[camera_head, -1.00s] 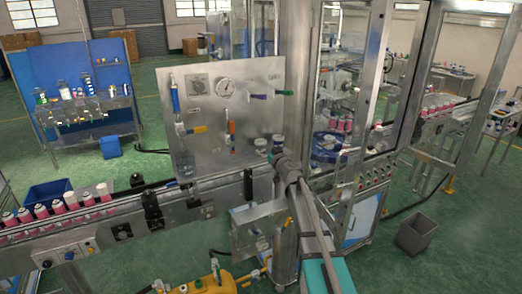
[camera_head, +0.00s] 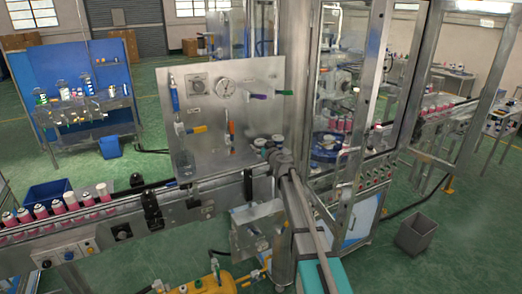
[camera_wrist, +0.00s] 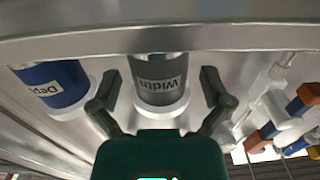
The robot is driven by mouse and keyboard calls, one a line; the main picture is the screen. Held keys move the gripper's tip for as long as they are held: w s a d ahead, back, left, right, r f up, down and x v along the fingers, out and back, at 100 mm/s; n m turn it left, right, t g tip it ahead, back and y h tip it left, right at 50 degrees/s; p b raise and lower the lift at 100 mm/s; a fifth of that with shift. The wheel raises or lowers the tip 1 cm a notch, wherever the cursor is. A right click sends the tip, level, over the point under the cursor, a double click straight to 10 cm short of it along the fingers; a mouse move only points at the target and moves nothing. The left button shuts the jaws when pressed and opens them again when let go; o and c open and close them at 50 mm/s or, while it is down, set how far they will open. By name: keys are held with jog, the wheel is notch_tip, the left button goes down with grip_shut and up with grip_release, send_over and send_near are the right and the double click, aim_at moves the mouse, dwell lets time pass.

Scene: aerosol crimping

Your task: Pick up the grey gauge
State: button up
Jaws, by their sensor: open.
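The grey gauge (camera_wrist: 160,82) is a cylinder with a white base flange and a label reading "Width". It stands in the middle of the wrist view, and its label appears upside down. My gripper (camera_wrist: 160,88) is open, with one dark finger on each side of the gauge and a visible gap on both sides. The fingers are not closed on it.
Valves with orange and blue handles (camera_wrist: 300,104) are on the right. A steel panel (camera_head: 222,135) with a dial rises behind, and a steel column (camera_head: 296,90) stands close by.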

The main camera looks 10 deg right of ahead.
dwell(0.4)
jog(key=c, duration=1.2)
jog(key=shift+r, duration=0.2)
notch_tip(320, 180, up, 2)
jog(key=shift+r+p, duration=0.1)
jog(key=shift+p, duration=1.1)
jog(key=s+d+r+p, duration=0.2)
jog(key=s+r+p, duration=0.1)
jog(key=s, duration=0.1)
jog(key=s+d+r+p, duration=0.2)
jog(key=s+r+p, duration=0.2)
jog(key=s+d+r+p, duration=0.3)
jog(key=s, duration=0.1)
jog(key=shift+d+r+p, duration=0.1)
jog(key=shift+r+p, duration=0.1)
jog(key=shift+p, duration=0.1)
